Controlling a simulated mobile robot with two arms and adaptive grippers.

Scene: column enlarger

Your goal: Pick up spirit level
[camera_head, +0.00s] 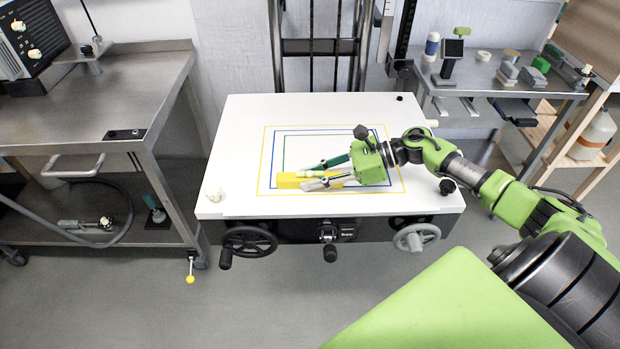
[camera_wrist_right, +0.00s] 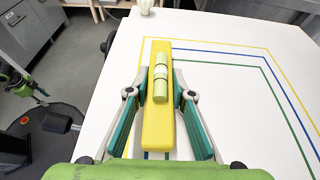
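My right gripper (camera_head: 307,179) is open and low over the board, with one finger on each side of the level. In the wrist view this gripper (camera_wrist_right: 159,88) shows narrow gaps between the fingertips and the bar. My left gripper is not in the head view.
A metal bench (camera_head: 80,120) stands left. A shelf (camera_head: 480,85) with small items stands right.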

